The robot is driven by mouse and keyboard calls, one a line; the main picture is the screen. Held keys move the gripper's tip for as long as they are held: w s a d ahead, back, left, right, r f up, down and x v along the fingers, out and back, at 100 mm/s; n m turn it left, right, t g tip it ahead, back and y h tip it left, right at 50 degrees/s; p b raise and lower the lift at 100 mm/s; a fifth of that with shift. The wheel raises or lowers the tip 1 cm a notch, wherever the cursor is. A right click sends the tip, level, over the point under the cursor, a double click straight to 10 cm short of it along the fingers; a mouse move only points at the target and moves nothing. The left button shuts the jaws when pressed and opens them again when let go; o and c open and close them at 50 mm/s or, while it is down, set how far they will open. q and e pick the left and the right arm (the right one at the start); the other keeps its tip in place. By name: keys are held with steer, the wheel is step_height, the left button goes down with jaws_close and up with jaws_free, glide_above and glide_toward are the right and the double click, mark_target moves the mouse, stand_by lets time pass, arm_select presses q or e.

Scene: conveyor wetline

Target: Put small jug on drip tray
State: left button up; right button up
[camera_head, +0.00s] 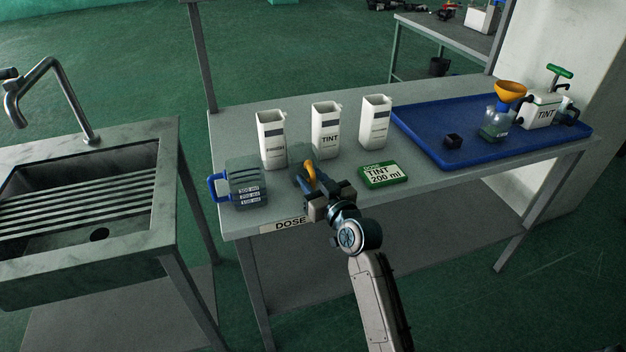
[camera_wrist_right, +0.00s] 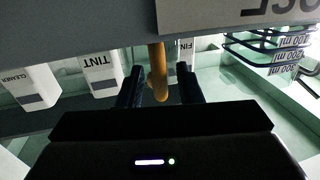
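The small jug (camera_head: 298,157) is a clear vessel with an orange handle, standing near the front edge of the bench; my right gripper partly hides it. My right gripper (camera_head: 312,186) is at the handle side of the jug. In the right wrist view the orange handle (camera_wrist_right: 157,72) hangs between the two fingers (camera_wrist_right: 160,88), with a gap to each side, so the gripper is open around it. The blue tray (camera_head: 425,133), the only tray I see, lies at the right end of the bench. My left gripper is not in view.
A large jug (camera_head: 247,187) with a blue handle stands left of the small jug. White FINISH (camera_head: 271,140), TINT (camera_head: 326,130) and a third container (camera_head: 375,122) stand behind. A green TINT 200 ml card (camera_head: 383,175) lies right. The tray holds a funnelled flask (camera_head: 495,122) and white TINT container (camera_head: 540,110).

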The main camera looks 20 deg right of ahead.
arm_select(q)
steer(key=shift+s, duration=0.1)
arm_select(e)
steer(key=shift+r, duration=0.1)
steer(key=shift+r, duration=0.1)
steer(key=shift+v, duration=1.75)
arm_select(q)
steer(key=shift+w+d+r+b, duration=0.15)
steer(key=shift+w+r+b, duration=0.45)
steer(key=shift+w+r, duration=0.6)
arm_select(e)
steer(key=v, duration=0.8)
steer(key=shift+s, duration=0.3)
steer(key=shift+d, duration=0.1)
